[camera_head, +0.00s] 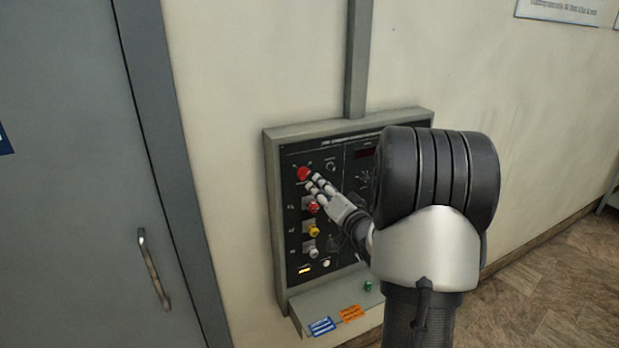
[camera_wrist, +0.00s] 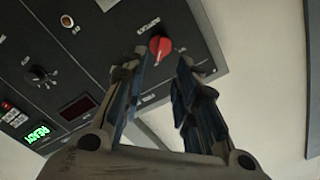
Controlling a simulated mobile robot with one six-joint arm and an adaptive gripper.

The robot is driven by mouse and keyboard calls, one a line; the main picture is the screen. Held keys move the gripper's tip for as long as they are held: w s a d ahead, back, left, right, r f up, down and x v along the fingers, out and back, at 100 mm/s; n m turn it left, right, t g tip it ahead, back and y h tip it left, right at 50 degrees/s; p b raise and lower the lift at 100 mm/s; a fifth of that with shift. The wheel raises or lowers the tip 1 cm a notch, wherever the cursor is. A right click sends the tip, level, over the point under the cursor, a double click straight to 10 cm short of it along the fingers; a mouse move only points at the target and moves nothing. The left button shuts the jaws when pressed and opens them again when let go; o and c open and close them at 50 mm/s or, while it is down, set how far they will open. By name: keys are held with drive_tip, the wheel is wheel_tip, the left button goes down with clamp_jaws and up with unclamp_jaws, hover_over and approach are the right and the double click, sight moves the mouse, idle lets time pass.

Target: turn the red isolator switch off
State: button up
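The red isolator switch (camera_head: 304,174) is a round red knob at the upper left of the black control panel (camera_head: 345,184). In the wrist view the knob (camera_wrist: 160,46) shows just beyond the fingertips, between them and nearer the left one. My gripper (camera_head: 315,184) is in front of the panel, just right of and below the switch in the head view. In the wrist view my gripper (camera_wrist: 163,62) is open, with nothing between its fingers. Whether the left fingertip touches the knob I cannot tell. The knob's pointing direction is unclear.
Below the switch are a red knob (camera_head: 313,207), a yellow knob (camera_head: 314,231) and a pale knob (camera_head: 313,253). A green display (camera_wrist: 38,133) is lit. A ledge (camera_head: 335,303) juts out below the panel. A grey door (camera_head: 75,190) stands left.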

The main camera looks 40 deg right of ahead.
sight(307, 175)
drive_tip(key=x, duration=0.7)
drive_tip(key=shift+w, duration=0.2)
drive_tip(key=shift+c, duration=0.4)
clamp_jaws()
